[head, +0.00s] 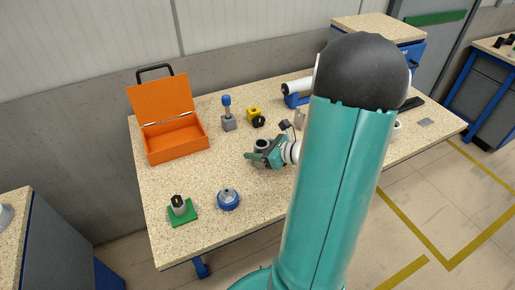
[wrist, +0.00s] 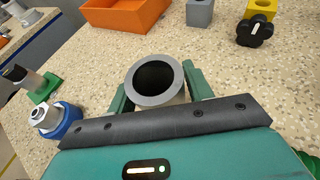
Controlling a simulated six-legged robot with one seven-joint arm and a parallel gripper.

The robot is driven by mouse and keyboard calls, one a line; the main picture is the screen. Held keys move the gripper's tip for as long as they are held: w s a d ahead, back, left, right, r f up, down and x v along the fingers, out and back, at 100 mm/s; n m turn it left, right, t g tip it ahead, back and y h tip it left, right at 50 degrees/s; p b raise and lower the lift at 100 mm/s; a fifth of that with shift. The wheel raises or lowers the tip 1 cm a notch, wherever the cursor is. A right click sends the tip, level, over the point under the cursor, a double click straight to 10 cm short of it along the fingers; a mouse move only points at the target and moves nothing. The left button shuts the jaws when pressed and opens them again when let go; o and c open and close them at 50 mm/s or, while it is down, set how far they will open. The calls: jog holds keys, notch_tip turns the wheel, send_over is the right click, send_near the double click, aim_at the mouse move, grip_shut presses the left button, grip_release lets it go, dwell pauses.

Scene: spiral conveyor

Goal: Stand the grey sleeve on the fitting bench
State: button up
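The grey sleeve (wrist: 172,99) is a short, hollow cylinder with a dark bore. In the wrist view its round rim faces up toward the camera, between my two green fingers. My gripper (wrist: 158,92) has one finger on each side of it, close to its wall; I cannot tell whether they press on it. In the head view the sleeve (head: 261,144) appears upright beside my gripper (head: 258,155), low over the speckled bench (head: 235,173). Its lower end is hidden, so contact with the top cannot be seen.
An open orange toolbox (head: 178,140) stands at the back left. A grey block with a blue-topped post (head: 228,122) and a yellow block with a black knob (head: 254,115) are behind. A green plate (head: 183,219) and a blue-ringed fitting (head: 228,201) are at the front left.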

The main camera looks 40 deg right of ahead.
jog(key=shift+o, duration=1.2)
jog(key=shift+r, duration=0.2)
jog(key=v, duration=1.2)
jog(key=w+a+r+n+g+y, duration=0.15)
jog(key=a+n+g, duration=0.25)
jog(key=a+n, duration=0.5)
jog(key=w+a+r+n+g+y, duration=0.1)
jog(key=a+r+n+g, duration=0.25)
jog(key=a+n, duration=0.45)
jog(key=s+a+r+n+h, duration=0.1)
jog(key=a+r+n+h, duration=0.2)
jog(key=a+n, duration=0.3)
jog(key=s+a+r+n+h, duration=0.2)
jog(key=a+n, duration=0.4)
jog(key=n, duration=0.3)
notch_tip(320, 180, up, 2)
jog(key=shift+s+a+r+n+h, duration=0.2)
jog(key=shift+s+a+n+h, duration=0.15)
jog(key=shift+h, duration=0.4)
